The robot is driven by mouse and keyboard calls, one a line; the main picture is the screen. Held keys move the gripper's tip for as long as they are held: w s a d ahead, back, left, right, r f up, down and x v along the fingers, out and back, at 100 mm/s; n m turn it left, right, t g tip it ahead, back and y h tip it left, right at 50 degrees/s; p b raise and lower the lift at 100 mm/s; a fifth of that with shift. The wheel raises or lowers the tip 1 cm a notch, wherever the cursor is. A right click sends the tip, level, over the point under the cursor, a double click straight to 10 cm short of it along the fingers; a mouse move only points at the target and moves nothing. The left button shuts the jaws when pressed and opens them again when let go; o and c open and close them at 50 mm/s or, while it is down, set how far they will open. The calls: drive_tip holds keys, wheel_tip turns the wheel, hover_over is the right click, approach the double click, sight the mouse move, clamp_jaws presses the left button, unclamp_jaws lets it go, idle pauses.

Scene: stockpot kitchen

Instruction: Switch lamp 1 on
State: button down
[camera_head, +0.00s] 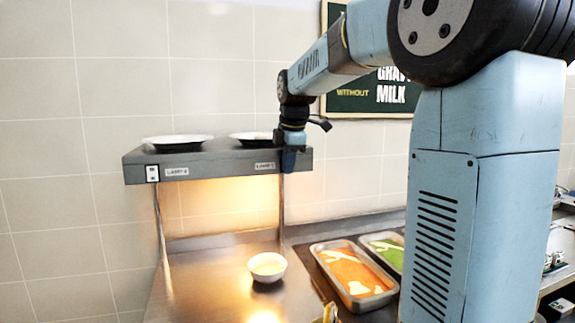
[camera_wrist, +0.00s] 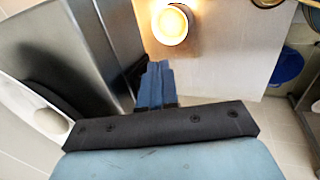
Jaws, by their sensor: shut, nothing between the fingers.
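A grey heat-lamp shelf (camera_head: 215,165) stands over the steel counter, with warm light on the wall and counter below it. A small white switch plate with dark marks (camera_head: 152,173) is at the left of its front edge, beside a label (camera_head: 176,171). A second label (camera_head: 265,166) is near the right end. Both labels are too small to read surely, so I cannot tell which is lamp 1. My gripper (camera_head: 289,160) is shut and empty, pointing down at the shelf's right front, hiding any switch there. In the wrist view its blue fingers (camera_wrist: 155,78) are together beside the shelf edge (camera_wrist: 118,45).
Plates (camera_head: 178,141) (camera_head: 250,136) lie on the shelf. A white bowl (camera_head: 267,267) stands on the counter below and glows in the wrist view (camera_wrist: 172,24). Food trays, orange (camera_head: 352,275) and green (camera_head: 385,250), are to its right. A blue bin (camera_wrist: 288,65) is on the floor.

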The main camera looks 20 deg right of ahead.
drive_tip(key=shift+r, duration=0.1)
drive_tip(key=shift+r, duration=0.75)
drive_tip(key=shift+s, duration=0.1)
drive_tip(key=s+r, duration=0.7)
drive_tip(key=r, duration=0.2)
drive_tip(key=shift+r, duration=0.4)
